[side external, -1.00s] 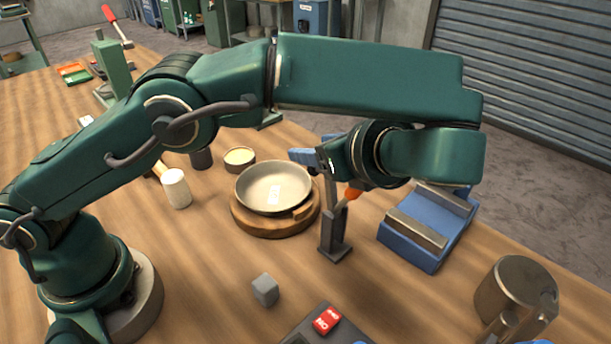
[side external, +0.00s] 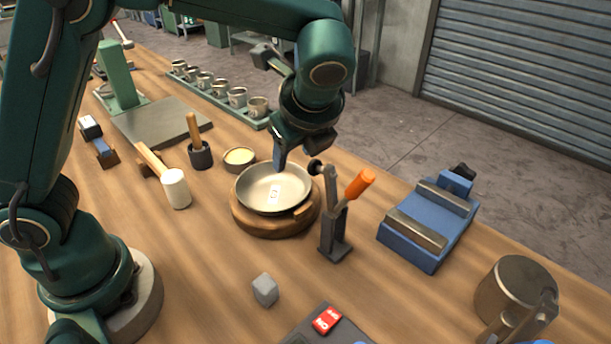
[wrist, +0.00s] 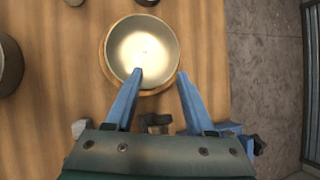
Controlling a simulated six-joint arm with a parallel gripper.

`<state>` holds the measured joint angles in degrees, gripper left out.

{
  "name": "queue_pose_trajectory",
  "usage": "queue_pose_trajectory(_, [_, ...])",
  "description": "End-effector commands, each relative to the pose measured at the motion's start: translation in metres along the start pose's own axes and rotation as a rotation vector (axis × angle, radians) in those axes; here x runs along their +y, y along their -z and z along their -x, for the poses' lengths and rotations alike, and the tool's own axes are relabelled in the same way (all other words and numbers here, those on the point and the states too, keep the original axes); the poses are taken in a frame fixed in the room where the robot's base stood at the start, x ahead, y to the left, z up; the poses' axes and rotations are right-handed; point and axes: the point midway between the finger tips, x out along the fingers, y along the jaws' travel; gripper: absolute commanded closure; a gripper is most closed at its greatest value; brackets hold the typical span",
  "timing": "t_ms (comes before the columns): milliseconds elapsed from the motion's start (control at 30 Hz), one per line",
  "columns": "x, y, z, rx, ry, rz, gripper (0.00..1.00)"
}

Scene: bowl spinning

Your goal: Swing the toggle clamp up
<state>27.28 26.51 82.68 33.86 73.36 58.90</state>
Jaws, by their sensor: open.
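The toggle clamp (side external: 334,225) stands on the bench just right of the bowl. Its orange handle (side external: 360,183) tilts up to the right. Its bar stands up with the black tip (side external: 315,167) raised, clear of the bowl. The grey bowl (side external: 270,191) sits on a round wooden base (side external: 262,226). My gripper (side external: 279,165) is above the bowl's back side, left of the clamp and apart from it. In the wrist view my gripper (wrist: 160,73) is open and empty, with the bowl (wrist: 142,42) beyond the fingers. The clamp is mostly hidden there.
A blue vise (side external: 428,225) stands to the right. A grey block (side external: 265,290) and a panel with a red switch (side external: 327,320) are in front. A mallet (side external: 175,188) and a small dish (side external: 239,158) lie left of the bowl. Several cups line a tray (side external: 205,102) behind.

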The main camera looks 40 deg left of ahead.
Motion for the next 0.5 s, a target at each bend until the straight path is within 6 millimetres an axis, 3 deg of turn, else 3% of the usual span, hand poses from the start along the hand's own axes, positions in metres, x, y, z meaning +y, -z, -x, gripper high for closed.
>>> queue_pose_trajectory(233, [0.005, -0.004, -0.015, 0.142, 0.007, 0.041, 0.46])
queue_pose_trajectory(500, [0.003, -0.007, 0.031, 0.136, 0.015, 0.035, 0.46])
